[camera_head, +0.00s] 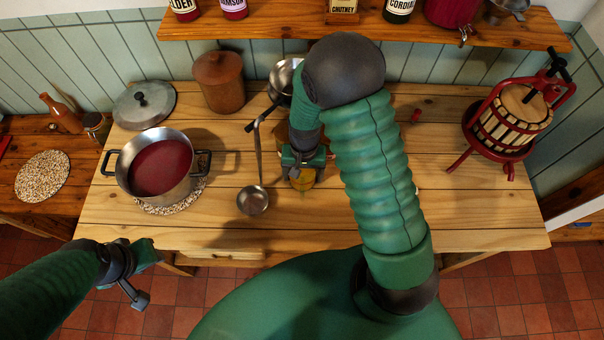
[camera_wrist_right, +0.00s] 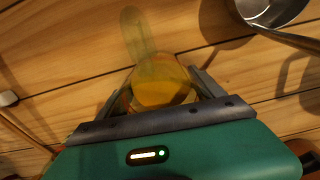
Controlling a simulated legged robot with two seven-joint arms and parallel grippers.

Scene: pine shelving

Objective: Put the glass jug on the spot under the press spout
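The glass jug (camera_head: 304,181) holds amber liquid and is near the middle of the wooden table, partly hidden by my right gripper (camera_head: 303,165). In the right wrist view the jug (camera_wrist_right: 160,82) lies between the two fingers of my right gripper (camera_wrist_right: 160,88). I cannot tell whether the fingers press on the glass. The press (camera_head: 508,120), a slatted wooden tub in a red frame, stands at the table's right end. Its spout and the spot under it are not clear to me. My left gripper (camera_head: 140,275) is open and empty, in front of the table's left side.
A pot of red liquid (camera_head: 160,168) and a ladle (camera_head: 253,200) are left of the jug. A lid (camera_head: 144,104), a brown crock (camera_head: 219,82) and a pan (camera_head: 284,78) stand behind. My right arm hides the table's middle right.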

